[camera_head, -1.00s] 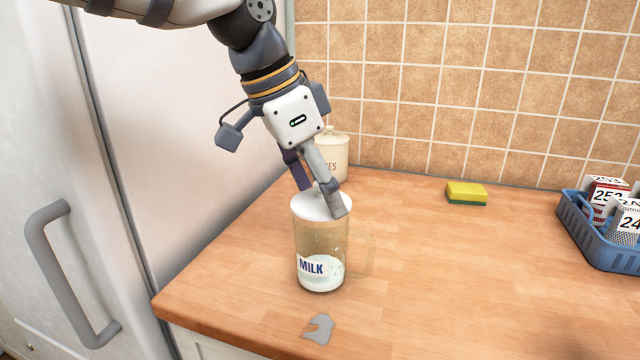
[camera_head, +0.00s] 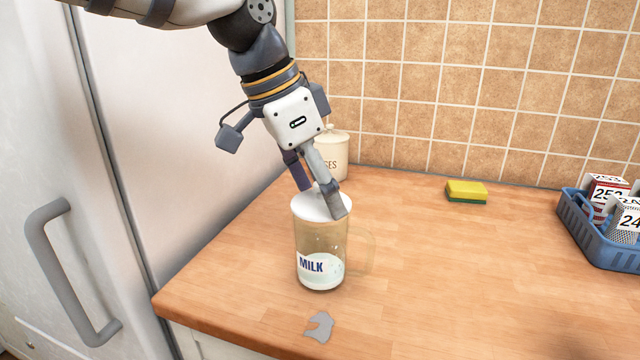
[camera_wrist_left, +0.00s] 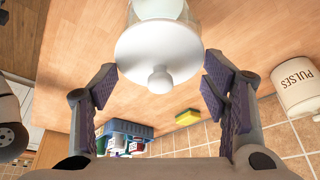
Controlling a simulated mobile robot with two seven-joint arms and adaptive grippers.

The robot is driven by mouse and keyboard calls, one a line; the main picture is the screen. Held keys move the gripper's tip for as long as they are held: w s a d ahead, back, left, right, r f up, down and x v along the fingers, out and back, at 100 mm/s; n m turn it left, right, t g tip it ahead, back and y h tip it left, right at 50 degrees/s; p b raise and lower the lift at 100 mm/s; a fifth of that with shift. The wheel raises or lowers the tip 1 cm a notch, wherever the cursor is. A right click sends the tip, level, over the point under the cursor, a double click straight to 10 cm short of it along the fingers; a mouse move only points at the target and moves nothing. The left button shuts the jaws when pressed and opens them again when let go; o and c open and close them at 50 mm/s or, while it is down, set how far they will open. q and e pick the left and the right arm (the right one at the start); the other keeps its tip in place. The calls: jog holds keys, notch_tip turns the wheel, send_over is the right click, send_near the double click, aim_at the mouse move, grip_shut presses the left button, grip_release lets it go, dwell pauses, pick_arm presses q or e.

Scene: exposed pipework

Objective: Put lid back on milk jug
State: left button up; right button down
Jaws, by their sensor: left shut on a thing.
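The milk jug (camera_head: 321,244) is clear, with a MILK label and some milk low inside. It stands upright near the counter's front left, its handle to the right. The round white lid (camera_head: 312,205) is at the jug's top opening and looks about level; I cannot tell if it is fully seated. My left gripper (camera_head: 320,200) reaches down from above and is shut on the lid. In the left wrist view, the lid (camera_wrist_left: 158,48) with its knob lies between the two fingers (camera_wrist_left: 160,90), one on each side. My right gripper is not in view.
A grey spill or patch (camera_head: 319,327) lies in front of the jug. A cream canister (camera_head: 332,158) stands behind it. A yellow-green sponge (camera_head: 466,192) and a blue basket (camera_head: 604,240) of boxes are to the right. The fridge (camera_head: 190,130) is close on the left.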

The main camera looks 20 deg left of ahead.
pick_arm(q)
jog(key=o, duration=1)
jog(key=shift+o, duration=1.1)
jog(key=shift+r, duration=3.5)
grip_shut()
